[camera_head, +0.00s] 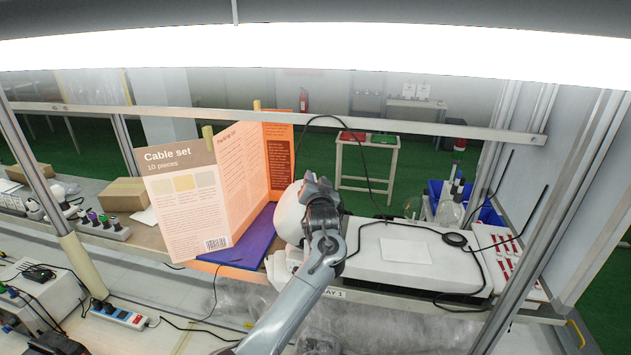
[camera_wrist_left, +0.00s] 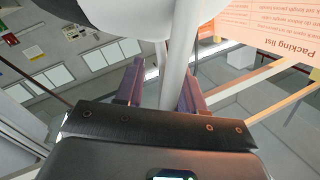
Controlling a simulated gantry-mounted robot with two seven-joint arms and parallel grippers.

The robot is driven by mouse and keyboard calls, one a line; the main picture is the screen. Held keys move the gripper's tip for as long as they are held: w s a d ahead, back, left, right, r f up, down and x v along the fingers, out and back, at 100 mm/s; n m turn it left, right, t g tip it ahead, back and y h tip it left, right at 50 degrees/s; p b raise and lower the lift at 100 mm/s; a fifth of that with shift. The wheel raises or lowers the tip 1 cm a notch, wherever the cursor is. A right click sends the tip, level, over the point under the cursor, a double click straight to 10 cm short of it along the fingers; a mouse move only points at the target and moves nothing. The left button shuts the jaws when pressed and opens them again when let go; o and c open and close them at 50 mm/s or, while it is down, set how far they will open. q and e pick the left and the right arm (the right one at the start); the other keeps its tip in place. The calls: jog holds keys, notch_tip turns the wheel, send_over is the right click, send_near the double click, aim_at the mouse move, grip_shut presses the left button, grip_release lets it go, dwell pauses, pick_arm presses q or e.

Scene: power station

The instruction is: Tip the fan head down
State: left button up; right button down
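The fan's rounded white head (camera_head: 289,213) shows at the middle of the head view, partly hidden behind my left gripper (camera_head: 322,188). In the left wrist view, a large white rounded part (camera_wrist_left: 125,18), which looks like the fan head, fills the top. A white post (camera_wrist_left: 177,70) runs down from beside it between the two purple fingers of my left gripper (camera_wrist_left: 160,85). The fingers are apart, with a gap on the post's left side. The right finger is close to the post; I cannot tell whether they touch. My right gripper is in neither view.
A standing Cable set card (camera_head: 180,205) and a purple folder (camera_head: 243,238) are left of the fan. A white case (camera_head: 418,268) with black cables lies to its right. A blue crate (camera_head: 489,214) with bottles stands behind. A metal rail (camera_head: 400,130) crosses above.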

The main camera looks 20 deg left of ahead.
pick_arm(q)
jog(key=shift+s+r, duration=0.1)
jog(key=shift+r, duration=0.05)
jog(key=shift+v, duration=0.75)
jog(key=b+v, duration=0.2)
jog(key=v, duration=0.7)
jog(key=shift+b, duration=0.4)
jog(key=shift+d, duration=0.1)
